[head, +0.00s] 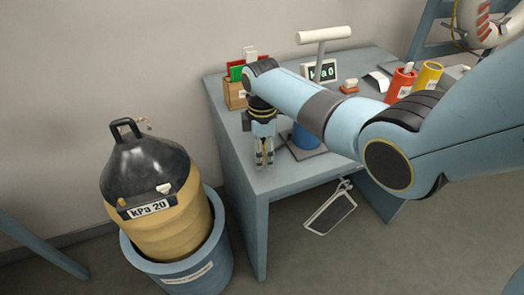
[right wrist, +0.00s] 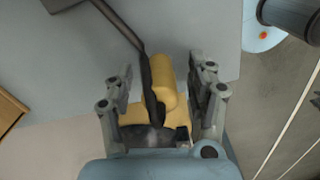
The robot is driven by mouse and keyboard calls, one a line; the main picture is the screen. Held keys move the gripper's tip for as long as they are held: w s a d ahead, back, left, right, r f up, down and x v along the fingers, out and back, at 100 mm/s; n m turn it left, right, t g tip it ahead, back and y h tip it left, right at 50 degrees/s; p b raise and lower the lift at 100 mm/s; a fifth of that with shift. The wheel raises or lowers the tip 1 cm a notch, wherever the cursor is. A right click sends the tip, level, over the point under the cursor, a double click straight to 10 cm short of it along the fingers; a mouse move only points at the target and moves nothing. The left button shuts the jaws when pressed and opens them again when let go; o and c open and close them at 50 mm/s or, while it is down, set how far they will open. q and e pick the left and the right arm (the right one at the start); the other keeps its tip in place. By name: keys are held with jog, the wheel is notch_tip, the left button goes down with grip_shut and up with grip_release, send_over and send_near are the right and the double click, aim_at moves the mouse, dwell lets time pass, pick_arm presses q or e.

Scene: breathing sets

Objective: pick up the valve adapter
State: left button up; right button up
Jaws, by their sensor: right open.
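A yellow piece with a stubby cylinder and a dark bar across it, which I take to be the valve adapter (right wrist: 164,78), lies between the fingers in the right wrist view. My right gripper (right wrist: 163,90) is open, with one finger on each side of it and visible space beside the cylinder. In the head view my right gripper (head: 264,163) points down over the left front part of the blue-grey table (head: 290,181). The adapter is mostly hidden there by the fingers. My left gripper is not in view.
A black and yellow bag marked "kPa 20" (head: 152,185) stands in a blue bin (head: 188,280) left of the table. A box with cards (head: 236,94), a blue cylinder (head: 304,137), a display (head: 320,71), and red (head: 401,84) and yellow (head: 428,76) containers stand on the table.

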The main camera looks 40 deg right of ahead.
jog(key=shift+c, duration=0.2)
grip_shut()
jog(key=shift+r, duration=0.1)
